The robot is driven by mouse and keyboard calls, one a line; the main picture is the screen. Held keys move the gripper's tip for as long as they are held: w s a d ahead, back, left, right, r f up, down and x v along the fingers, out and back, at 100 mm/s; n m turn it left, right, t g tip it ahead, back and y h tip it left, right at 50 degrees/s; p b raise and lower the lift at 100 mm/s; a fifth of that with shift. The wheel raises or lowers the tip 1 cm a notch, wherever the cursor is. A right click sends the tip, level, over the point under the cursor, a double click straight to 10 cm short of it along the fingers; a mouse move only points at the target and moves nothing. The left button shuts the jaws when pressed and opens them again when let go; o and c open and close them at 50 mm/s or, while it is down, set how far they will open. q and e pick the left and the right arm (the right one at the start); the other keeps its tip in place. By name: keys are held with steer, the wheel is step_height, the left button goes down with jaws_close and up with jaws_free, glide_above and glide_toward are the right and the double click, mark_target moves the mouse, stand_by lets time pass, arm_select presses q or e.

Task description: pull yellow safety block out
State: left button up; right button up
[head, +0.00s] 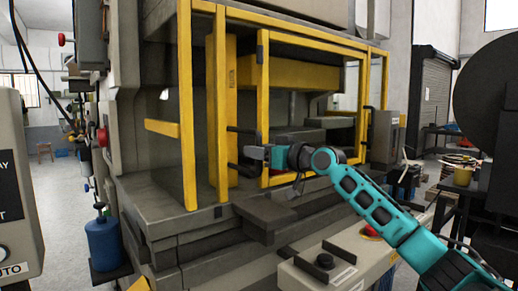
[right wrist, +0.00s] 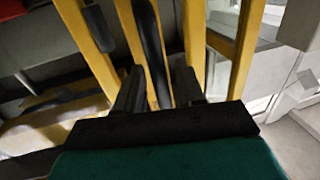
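The yellow safety block appears to be the thick upright yellow post (head: 222,110) inside the press opening, behind the yellow guard frame. A black handle (head: 240,130) stands out from the post's right side. My right gripper (head: 256,153) is in front of the press at about the handle's height. In the right wrist view, its two dark fingers (right wrist: 159,88) are apart, with a black curved bar (right wrist: 152,40) showing between them. I cannot tell whether either finger touches the bar. The head view hides part of the handle behind the gripper. My left gripper is out of view.
Yellow guard rails (head: 262,100) stand close around my right gripper. A grey press ledge (head: 250,215) and a control box (head: 345,262) lie below my arm. A blue bottle (head: 103,238) stands at the left. Open floor (head: 58,215) shows farther left.

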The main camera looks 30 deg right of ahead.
jaws_close()
stand_by(0.4)
